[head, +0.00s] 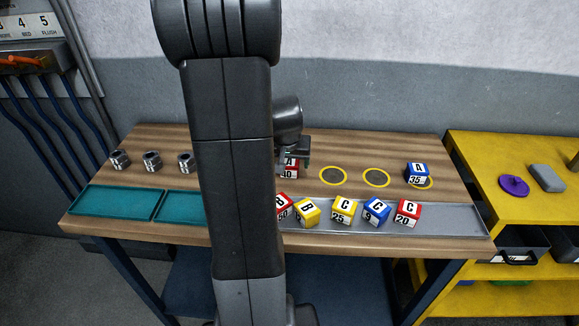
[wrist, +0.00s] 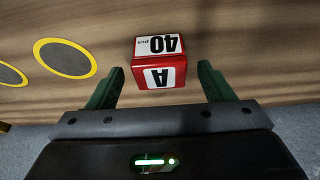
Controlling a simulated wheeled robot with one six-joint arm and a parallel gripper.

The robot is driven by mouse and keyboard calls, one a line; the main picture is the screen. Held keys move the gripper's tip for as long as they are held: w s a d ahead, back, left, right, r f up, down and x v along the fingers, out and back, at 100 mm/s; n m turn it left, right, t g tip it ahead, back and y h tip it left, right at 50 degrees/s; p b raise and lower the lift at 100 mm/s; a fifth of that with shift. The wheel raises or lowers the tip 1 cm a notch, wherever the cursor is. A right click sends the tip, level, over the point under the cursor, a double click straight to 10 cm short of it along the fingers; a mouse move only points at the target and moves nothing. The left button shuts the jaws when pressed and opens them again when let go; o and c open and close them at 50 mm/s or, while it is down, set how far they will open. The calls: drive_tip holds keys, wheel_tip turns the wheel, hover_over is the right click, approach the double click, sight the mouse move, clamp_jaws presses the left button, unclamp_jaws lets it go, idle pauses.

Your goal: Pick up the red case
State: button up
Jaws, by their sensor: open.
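A red and white case marked A and 40 (wrist: 172,77) stands on the wooden bench just ahead of my gripper (wrist: 160,76). The two green fingers are open, one on each side of the case's near end, with a gap on both sides. In the head view the same case (head: 290,172) is partly hidden by my arm and gripper (head: 301,158). Two other red cases lie in the grey tray: one marked B (head: 283,204), partly behind my arm, and one marked C and 20 (head: 408,213).
Yellow cases (head: 343,210) and a blue case (head: 376,210) share the grey tray (head: 455,219). A blue A case (head: 416,174) stands at a yellow ring. Two yellow rings (head: 333,176) are empty. Metal parts (head: 152,161) and teal trays (head: 118,202) are at left.

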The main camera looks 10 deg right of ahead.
drive_tip(key=shift+x, duration=0.85)
drive_tip(key=c, duration=1.2)
